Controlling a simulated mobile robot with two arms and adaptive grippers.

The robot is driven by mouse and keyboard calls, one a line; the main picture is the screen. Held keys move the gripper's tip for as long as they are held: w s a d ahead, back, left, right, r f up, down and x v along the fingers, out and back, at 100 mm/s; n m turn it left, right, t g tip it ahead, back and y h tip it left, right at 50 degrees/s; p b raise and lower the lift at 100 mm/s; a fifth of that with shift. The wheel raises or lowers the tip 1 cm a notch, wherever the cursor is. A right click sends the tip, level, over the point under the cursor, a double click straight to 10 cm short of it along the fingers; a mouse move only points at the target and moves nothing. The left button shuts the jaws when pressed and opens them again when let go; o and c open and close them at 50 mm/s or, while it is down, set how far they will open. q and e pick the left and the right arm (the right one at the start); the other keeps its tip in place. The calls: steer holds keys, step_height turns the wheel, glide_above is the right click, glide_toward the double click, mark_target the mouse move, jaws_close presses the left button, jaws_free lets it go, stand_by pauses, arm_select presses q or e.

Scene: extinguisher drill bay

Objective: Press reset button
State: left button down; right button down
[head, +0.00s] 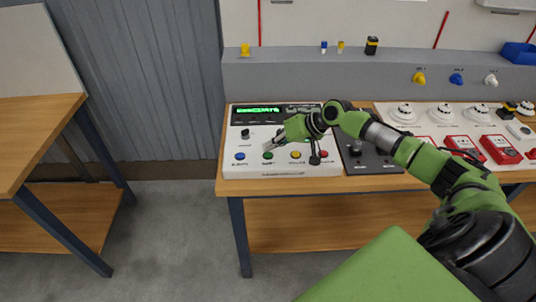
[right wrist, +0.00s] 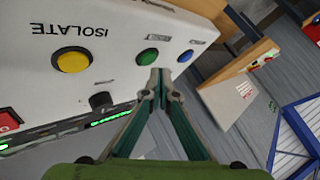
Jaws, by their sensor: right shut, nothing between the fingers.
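A white control panel (head: 285,171) stands on the bench with blue, green, yellow and red buttons in a row. The green button (head: 268,155) lies just below my right gripper's tips in the head view; its label is too small to read surely. In the right wrist view, the yellow button (right wrist: 72,60) is marked ISOLATE, and the green button (right wrist: 147,57) and blue button (right wrist: 185,56) follow to its right. My right gripper (head: 268,148) is shut and empty, its tips (right wrist: 163,85) close to the green button; I cannot tell whether they touch. My left gripper is out of view.
The panel has a lit green display (head: 259,111) and a black knob (head: 245,133). A dark panel (head: 372,158) stands to its right, then red call points (head: 500,149) and white detectors (head: 443,112). Another wooden table (head: 40,120) is at left, with open floor between.

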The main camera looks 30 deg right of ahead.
mark_target(270, 154)
steer(key=shift+f, duration=0.15)
steer(key=shift+f, duration=0.25)
steer(key=shift+f+b, duration=0.3)
steer(key=shift+f, duration=0.25)
stand_by(1.1)
steer(key=shift+r, duration=0.1)
steer(key=shift+r+p, duration=0.8)
steer(key=shift+p, duration=0.05)
step_height(270, 154, up, 5)
steer(key=p, duration=0.4)
steer(key=shift+p, duration=0.3)
